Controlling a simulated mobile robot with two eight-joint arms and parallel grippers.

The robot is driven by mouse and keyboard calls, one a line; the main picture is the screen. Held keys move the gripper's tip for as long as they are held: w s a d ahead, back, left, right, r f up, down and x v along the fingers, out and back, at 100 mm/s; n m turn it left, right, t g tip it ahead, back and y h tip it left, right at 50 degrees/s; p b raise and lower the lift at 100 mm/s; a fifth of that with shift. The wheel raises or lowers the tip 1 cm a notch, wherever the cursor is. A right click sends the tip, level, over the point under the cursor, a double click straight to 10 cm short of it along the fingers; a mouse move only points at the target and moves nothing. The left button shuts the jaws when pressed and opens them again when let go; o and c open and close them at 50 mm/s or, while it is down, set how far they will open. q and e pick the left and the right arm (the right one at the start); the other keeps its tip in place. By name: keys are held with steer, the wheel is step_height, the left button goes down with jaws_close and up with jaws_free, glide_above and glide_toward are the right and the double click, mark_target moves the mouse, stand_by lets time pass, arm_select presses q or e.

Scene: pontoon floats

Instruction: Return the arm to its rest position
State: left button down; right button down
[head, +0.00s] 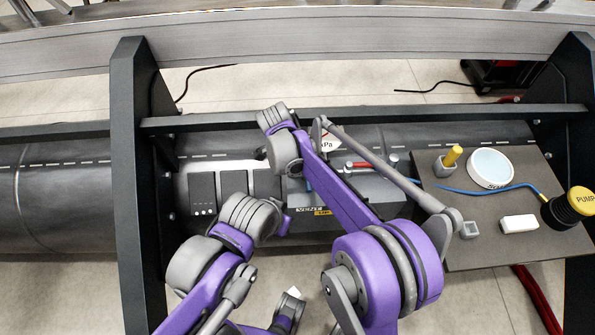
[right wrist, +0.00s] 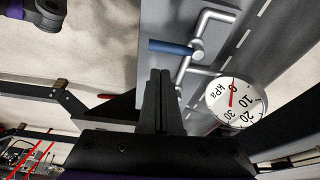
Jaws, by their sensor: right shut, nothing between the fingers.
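My right arm (head: 345,195), purple and grey, reaches up over the middle of the dark pontoon float (head: 65,190) in the head view. Its gripper is hidden there behind the wrist. In the right wrist view my right gripper (right wrist: 160,75) shows black fingers pressed together, with nothing between them. It points toward a grey pipe with a blue-handled valve (right wrist: 172,47). My left arm (head: 205,275) is folded at the lower middle of the head view. Its gripper cannot be made out.
A round kPa gauge (right wrist: 236,101) stands close right of the right fingers. A dark board (head: 470,245) at right carries a yellow-handled piece (head: 452,157), a white round dish (head: 490,167), a white block (head: 519,223) and a PUMP (head: 567,208). Dark frame posts (head: 133,190) flank the work area.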

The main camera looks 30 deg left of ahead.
arm_select(q)
steer(key=shift+s+a+r, duration=0.2)
steer(key=shift+a+r, duration=0.1)
arm_select(e)
steer(key=shift+a+r, duration=0.1)
steer(key=shift+r, duration=0.35)
